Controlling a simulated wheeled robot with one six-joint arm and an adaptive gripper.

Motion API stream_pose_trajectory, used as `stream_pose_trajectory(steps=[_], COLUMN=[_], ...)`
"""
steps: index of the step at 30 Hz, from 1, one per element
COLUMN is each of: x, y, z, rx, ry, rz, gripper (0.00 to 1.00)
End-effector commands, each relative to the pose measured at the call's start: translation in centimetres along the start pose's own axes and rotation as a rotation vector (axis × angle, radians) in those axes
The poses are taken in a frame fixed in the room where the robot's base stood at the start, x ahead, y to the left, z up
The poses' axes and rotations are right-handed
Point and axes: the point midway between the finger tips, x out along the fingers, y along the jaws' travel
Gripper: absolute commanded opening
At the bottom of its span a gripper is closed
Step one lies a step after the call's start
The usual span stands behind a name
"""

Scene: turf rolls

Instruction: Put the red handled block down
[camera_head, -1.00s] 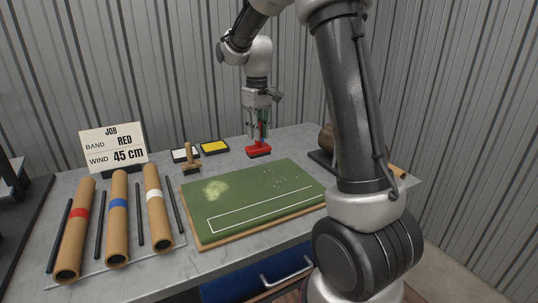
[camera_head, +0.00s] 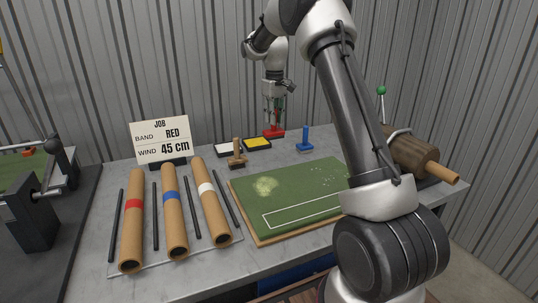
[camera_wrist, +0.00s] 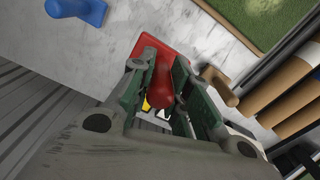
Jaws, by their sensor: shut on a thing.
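The red handled block (camera_head: 273,132) is upright at the back of the grey table, just behind and right of the yellow pad. My gripper (camera_head: 274,116) is above it, shut on its handle. In the wrist view my gripper (camera_wrist: 158,88) has its green-lined fingers on both sides of the red handle, with the red block (camera_wrist: 170,48) beyond. I cannot tell whether its base touches the table or hangs slightly above it.
A blue handled block (camera_head: 305,141) stands to the right, a wooden handled block (camera_head: 237,156) front left. The turf board (camera_head: 290,195) is in front; banded tubes (camera_head: 175,215) and a job sign (camera_head: 160,140) are left.

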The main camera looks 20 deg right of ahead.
Motion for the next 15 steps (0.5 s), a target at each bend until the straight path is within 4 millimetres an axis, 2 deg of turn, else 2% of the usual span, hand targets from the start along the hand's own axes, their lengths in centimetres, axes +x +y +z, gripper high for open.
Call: stream_pose_trajectory(steps=[3,8,15], x=[2.4,4.3,8.2], y=[-0.1,-0.1,-0.1], z=[0.3,0.2,0.3], rx=[-0.006,-0.005,-0.005], ry=[-0.010,-0.007,-0.009], rz=[-0.003,-0.002,-0.003], gripper=[0.00,0.00,0.00])
